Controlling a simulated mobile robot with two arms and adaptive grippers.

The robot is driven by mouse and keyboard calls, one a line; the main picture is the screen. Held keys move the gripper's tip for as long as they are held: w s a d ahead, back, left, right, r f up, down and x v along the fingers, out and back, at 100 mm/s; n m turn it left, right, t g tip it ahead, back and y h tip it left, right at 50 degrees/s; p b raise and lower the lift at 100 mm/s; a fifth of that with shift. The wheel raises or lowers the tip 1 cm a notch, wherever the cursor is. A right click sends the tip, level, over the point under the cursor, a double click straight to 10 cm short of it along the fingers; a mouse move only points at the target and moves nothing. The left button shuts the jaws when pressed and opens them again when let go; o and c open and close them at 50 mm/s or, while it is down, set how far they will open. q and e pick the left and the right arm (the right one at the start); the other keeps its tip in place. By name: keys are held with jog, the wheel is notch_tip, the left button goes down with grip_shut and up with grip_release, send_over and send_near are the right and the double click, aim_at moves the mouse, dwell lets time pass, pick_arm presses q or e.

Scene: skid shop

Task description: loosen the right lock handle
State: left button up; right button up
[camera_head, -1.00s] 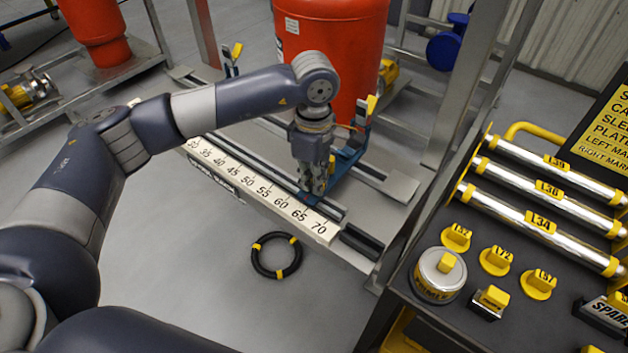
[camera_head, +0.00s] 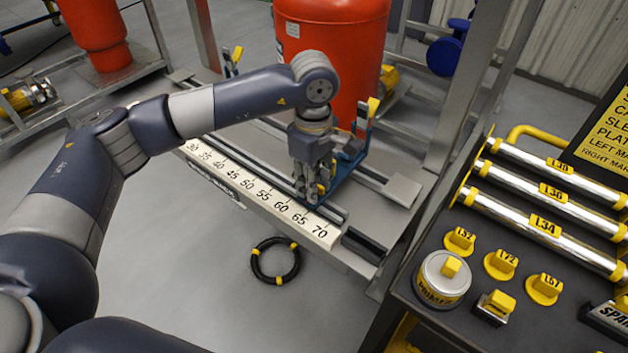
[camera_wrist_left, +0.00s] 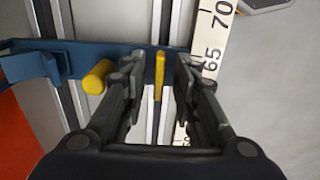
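My left gripper (camera_head: 314,190) points down at the front end of the blue right-hand bracket (camera_head: 346,172), which sits across the rails beside the white scale. In the left wrist view the two fingers (camera_wrist_left: 157,75) are open and apart. A thin yellow lever (camera_wrist_left: 160,72), apparently the right lock handle, stands between them, with a gap visible on each side. A yellow round knob (camera_wrist_left: 98,77) on the blue bracket (camera_wrist_left: 75,62) lies left of the fingers. The lever is hidden by the gripper in the head view. My right gripper is not in view.
The white scale (camera_head: 262,200) runs along the rail's front edge. A red tank (camera_head: 335,60) stands close behind the bracket. A steel post (camera_head: 458,90) and a dark bench (camera_head: 425,240) are at the right. A black ring (camera_head: 275,262) lies on the floor.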

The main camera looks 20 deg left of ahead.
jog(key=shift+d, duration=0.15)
pick_arm(q)
jog(key=shift+d+r+p, duration=0.1)
jog(key=shift+r+p, duration=0.3)
jog(key=shift+r, duration=0.35)
notch_tip(320, 180, up, 2)
jog(key=shift+p, duration=0.5)
notch_tip(320, 180, up, 2)
jog(key=shift+p, duration=0.45)
jog(key=shift+r+p, duration=0.35)
jog(key=shift+r, duration=0.45)
jog(key=n, duration=0.3)
jog(key=shift+r+n, duration=0.2)
jog(key=shift+n, duration=0.1)
jog(key=n, duration=0.3)
jog(key=shift+r, duration=0.15)
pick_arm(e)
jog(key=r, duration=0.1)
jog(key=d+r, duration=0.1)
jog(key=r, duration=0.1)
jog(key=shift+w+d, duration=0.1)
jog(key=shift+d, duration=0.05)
